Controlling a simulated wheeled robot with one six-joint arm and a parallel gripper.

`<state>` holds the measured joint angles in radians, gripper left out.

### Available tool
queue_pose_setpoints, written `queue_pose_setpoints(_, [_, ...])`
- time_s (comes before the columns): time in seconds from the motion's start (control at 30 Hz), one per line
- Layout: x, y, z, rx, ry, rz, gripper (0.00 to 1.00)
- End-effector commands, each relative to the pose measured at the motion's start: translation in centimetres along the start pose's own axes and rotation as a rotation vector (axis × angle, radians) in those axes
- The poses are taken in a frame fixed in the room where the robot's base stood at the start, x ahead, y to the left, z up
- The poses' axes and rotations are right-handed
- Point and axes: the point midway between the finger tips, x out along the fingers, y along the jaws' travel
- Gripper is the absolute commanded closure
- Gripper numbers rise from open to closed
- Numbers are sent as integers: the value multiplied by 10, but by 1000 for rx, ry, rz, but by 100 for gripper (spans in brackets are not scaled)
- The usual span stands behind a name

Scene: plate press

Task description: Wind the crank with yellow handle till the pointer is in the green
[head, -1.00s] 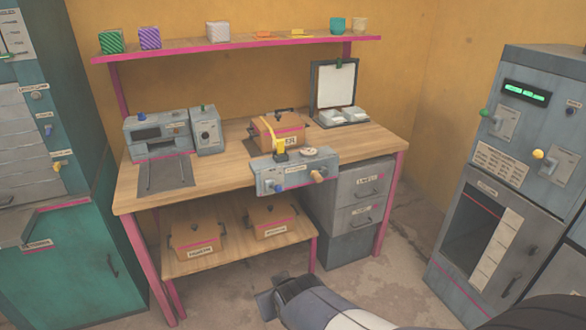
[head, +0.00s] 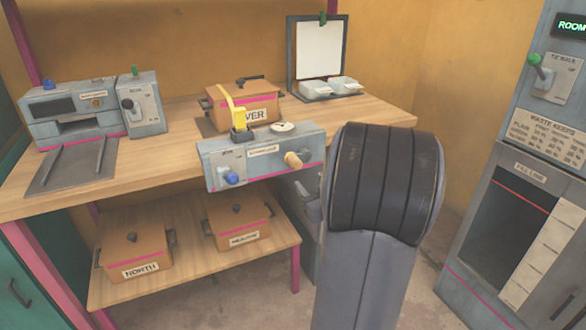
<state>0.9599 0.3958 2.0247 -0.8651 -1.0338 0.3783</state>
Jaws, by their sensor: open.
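A grey box unit (head: 255,165) sits at the front edge of the workbench. A bright yellow upright piece (head: 236,108), which looks like the crank's yellow handle, rises from a dark block on its top left. A small round pale dial (head: 283,127) lies on top beside it; its pointer and any green zone are too small to read. The unit's front has a blue knob (head: 232,178) and a tan knob (head: 296,159). My arm fills the foreground to the right of the unit. My gripper is not in view.
A brown lidded pot (head: 215,95) stands behind the unit. A grey machine (head: 75,110) is at the bench's left, a clipboard stand (head: 320,55) at the back. Pots stand on the lower shelf (head: 190,265). A tall grey cabinet (head: 530,190) is at the right. Bare bench top lies between the machine and the unit.

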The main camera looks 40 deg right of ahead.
Motion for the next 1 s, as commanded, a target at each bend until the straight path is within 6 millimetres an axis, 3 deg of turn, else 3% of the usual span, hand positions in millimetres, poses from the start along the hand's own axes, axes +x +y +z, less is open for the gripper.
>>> queue_pose_setpoints(0.23, [13, 3, 4, 1, 21, -12, 50])
queue_pose_setpoints(0.7, [94, 2, 3, 1, 18, -10, 50])
queue_pose_setpoints(1.0, [107, 3, 2, 2, 17, -8, 50])
